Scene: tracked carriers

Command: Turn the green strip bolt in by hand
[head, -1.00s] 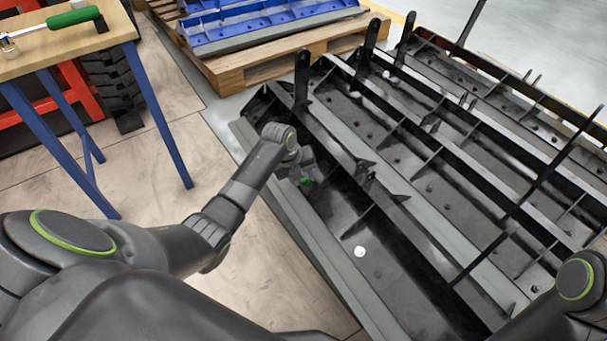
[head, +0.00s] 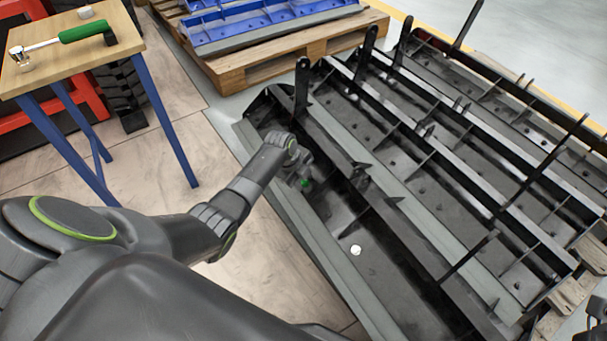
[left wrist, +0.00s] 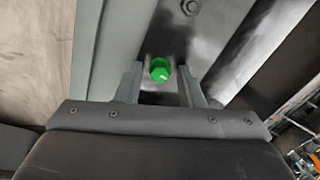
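The green bolt (left wrist: 160,70) sits in the dark channel of the black carrier in the left wrist view. My left gripper (left wrist: 158,80) is open, with one finger on each side of the bolt and a gap showing on both sides. The bolt's shank is hidden.
A white round piece (head: 356,250) lies in the same channel. Upright ribs and posts (head: 302,85) stand along the carrier. A wooden table (head: 80,45) with a green-handled tool (head: 88,32) is at the upper left. Blue parts lie on a pallet (head: 260,65) behind.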

